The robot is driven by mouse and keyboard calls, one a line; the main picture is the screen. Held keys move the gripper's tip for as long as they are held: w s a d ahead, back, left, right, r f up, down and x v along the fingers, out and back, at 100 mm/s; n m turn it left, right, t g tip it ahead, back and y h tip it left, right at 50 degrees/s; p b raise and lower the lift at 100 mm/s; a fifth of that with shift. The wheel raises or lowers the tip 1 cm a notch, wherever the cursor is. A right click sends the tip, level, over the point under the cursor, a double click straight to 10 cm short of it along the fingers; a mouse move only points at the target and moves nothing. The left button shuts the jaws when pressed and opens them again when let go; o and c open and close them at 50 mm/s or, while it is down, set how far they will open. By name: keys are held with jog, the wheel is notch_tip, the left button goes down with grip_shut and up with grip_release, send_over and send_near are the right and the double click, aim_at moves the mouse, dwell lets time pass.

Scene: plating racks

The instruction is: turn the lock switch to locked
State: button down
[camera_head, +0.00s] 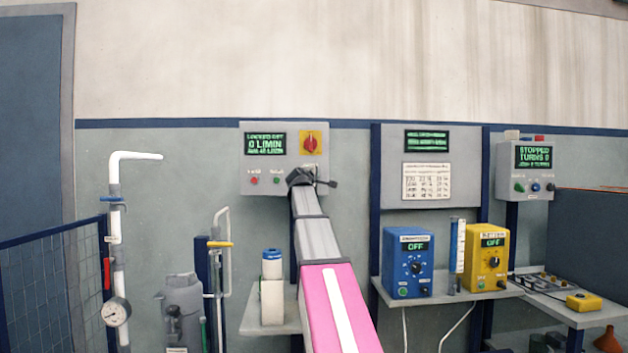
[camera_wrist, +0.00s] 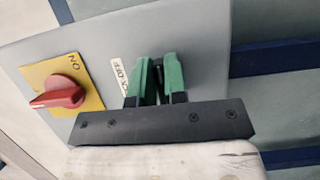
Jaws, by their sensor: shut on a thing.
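A grey control panel (camera_head: 254,165) is on the wall, with a display, buttons and a red rotary knob on a yellow plate (camera_head: 311,142). In the wrist view the red knob (camera_wrist: 57,94) sits left of my gripper, beside an "ON" mark. My gripper (camera_wrist: 154,72) has its green fingers close together at the panel face, just right of a white label (camera_wrist: 120,76) ending in "OFF". They are shut on the lock switch, which they almost wholly hide, so its setting cannot be read. In the head view my gripper (camera_head: 309,178) covers the panel's lower right corner.
Below the panel a shelf (camera_head: 257,323) holds a white container with a blue top (camera_head: 271,288). White pipes with a gauge (camera_head: 116,311) stand at left. A blue box (camera_head: 407,262) and a yellow box (camera_head: 486,258), both reading OFF, stand on a shelf at right.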

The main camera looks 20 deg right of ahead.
jog(key=c, duration=1.2)
grip_release()
jog(key=shift+o, duration=0.2)
jog(key=v, duration=1.1)
